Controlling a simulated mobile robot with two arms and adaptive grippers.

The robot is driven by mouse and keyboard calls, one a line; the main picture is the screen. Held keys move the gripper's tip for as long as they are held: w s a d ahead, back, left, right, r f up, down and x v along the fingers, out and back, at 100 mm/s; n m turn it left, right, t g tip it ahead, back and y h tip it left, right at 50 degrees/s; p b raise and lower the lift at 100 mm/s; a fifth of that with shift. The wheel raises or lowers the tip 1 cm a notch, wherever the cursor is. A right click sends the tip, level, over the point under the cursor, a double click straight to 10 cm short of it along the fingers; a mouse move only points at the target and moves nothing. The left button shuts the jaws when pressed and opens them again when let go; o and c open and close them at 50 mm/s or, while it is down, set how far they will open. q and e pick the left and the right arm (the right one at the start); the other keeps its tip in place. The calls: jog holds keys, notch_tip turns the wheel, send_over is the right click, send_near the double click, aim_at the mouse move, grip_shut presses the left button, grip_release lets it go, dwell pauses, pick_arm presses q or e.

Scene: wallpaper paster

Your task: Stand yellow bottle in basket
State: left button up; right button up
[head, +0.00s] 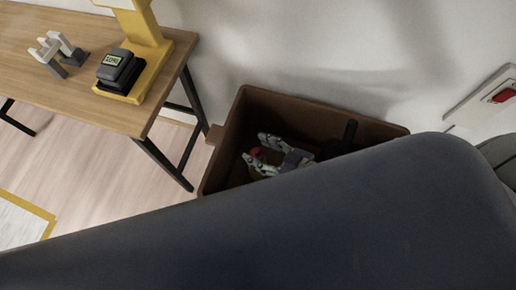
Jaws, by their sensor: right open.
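The brown basket (310,112) is an open box on the floor against the wall, and its near side is hidden. My right gripper (257,158) is inside the basket, its light grey fingers spread open and pointing left. A small red top with a dim yellowish body, which looks like the yellow bottle (256,153), shows between or just behind the fingertips. The bottle's lower part is in shadow and partly covered by the fingers, so I cannot tell whether it touches them or stands fully upright. My left gripper is not in view.
A wooden table (60,95) with black legs stands left of the basket. On it are a yellow stand with a dark device (118,68) and a white and grey item (58,52). A red switch (504,95) is on the wall. Floor beneath the table is mostly clear.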

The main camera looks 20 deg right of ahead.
jog(key=v, duration=0.6)
jog(key=shift+p, duration=0.35)
jog(key=shift+s+d+r, duration=0.1)
jog(key=shift+s, duration=0.05)
